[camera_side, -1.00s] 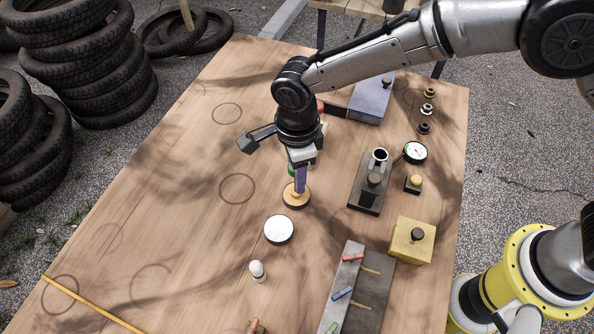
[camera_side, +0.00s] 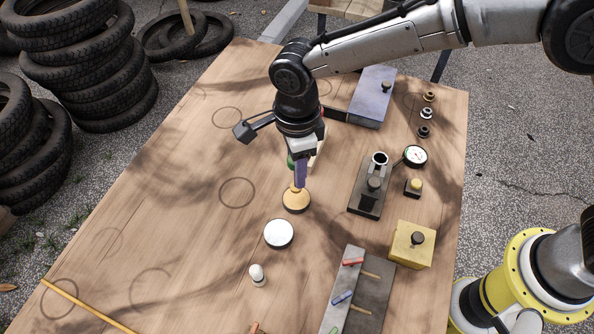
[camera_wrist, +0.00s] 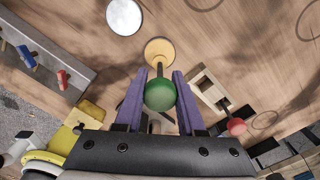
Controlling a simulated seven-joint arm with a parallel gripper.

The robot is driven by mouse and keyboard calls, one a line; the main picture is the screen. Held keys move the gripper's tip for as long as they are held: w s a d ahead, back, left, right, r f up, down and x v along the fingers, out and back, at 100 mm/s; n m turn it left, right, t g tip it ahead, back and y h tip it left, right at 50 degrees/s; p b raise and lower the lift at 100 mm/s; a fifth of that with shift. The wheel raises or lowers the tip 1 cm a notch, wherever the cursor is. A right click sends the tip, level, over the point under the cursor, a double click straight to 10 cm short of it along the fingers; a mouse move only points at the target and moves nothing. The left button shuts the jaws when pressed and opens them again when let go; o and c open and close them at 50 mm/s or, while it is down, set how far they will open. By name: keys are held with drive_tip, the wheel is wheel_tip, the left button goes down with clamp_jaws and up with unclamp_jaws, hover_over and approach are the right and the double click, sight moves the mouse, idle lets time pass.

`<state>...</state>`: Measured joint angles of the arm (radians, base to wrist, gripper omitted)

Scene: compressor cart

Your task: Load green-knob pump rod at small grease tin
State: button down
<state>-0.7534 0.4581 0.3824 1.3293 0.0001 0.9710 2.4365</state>
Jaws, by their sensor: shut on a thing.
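My gripper (camera_side: 302,172) is shut on the green-knob pump rod, just below its green knob (camera_wrist: 160,94). The purple fingers flank the knob in the wrist view (camera_wrist: 160,100). The thin rod points down toward a small round tin (camera_side: 296,201) with a yellow top, which also shows in the wrist view (camera_wrist: 160,48). The rod's lower end looks yellow and is over the tin's top; I cannot tell if it touches. In the side view the fingers hide much of the rod.
A white round tin (camera_side: 279,233) is just in front. A wooden stand with a red-knob rod (camera_wrist: 236,126) is close beside my gripper. A dark block with a tube (camera_side: 367,190), a yellow box (camera_side: 411,244) and a grey rack (camera_side: 345,290) are to the right. The left tabletop is mostly clear.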

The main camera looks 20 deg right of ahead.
drive_tip(key=shift+r, duration=1.75)
drive_tip(key=shift+r, duration=0.25)
wheel_tip(320, 180, up, 5)
drive_tip(key=w+d+n, duration=0.4)
drive_tip(key=d+n, duration=0.6)
drive_tip(key=d, duration=0.7)
drive_tip(key=w+d+n, duration=0.3)
drive_tip(key=d+n, duration=0.6)
drive_tip(key=d, duration=0.8)
wheel_tip(320, 180, down, 10)
